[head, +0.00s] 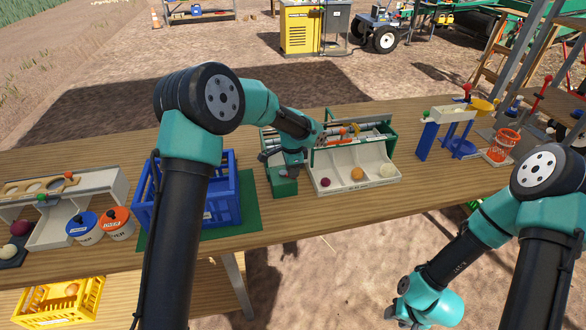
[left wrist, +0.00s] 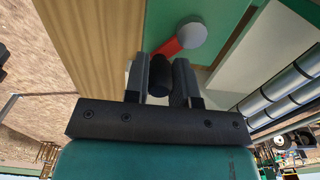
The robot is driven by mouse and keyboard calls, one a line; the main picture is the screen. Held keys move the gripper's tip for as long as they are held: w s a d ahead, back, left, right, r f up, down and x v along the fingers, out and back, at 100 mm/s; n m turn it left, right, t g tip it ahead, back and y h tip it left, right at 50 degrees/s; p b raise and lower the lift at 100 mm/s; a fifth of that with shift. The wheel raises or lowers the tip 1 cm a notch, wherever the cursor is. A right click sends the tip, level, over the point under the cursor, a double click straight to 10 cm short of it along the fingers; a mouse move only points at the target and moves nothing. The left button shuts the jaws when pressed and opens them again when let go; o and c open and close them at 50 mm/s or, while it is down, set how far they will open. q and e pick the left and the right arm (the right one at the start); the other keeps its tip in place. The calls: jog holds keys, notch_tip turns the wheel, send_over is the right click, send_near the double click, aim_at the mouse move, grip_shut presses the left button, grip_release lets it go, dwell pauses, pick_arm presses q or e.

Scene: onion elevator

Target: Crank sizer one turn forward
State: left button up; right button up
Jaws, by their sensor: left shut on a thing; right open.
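The sizer (head: 285,186) stands mid-table in the head view, with green ends, rollers on top and a white tray (head: 339,190) in front. The tray's compartments hold a purple onion (head: 325,182), an orange onion (head: 357,174) and a pale onion (head: 387,170). My left gripper (head: 270,160) is at the sizer's left end. In the left wrist view its fingers (left wrist: 162,72) are shut on the black crank knob (left wrist: 159,82). A red crank arm (left wrist: 166,47) runs from there to a grey hub (left wrist: 191,32). My right gripper (head: 393,313) is open, low in front of the table.
A blue crate (head: 190,215) on a green mat stands left of the sizer. Further left are two lidded buckets (head: 84,228) and a white stand. A blue-legged chute (head: 450,115) and an orange bucket (head: 502,145) are at right. Bare tabletop lies between sizer and chute.

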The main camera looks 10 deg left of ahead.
pick_arm(q)
jog(key=shift+s+a, duration=0.3)
jog(key=shift+s, duration=0.15)
jog(key=shift+s+a, duration=0.4)
jog(key=shift+s, duration=0.1)
jog(key=shift+a+r, duration=0.1)
dwell(0.4)
jog(key=shift+s+a, duration=0.3)
jog(key=shift+a, duration=0.15)
jog(key=o, duration=1)
jog(key=shift+s+d, duration=0.1)
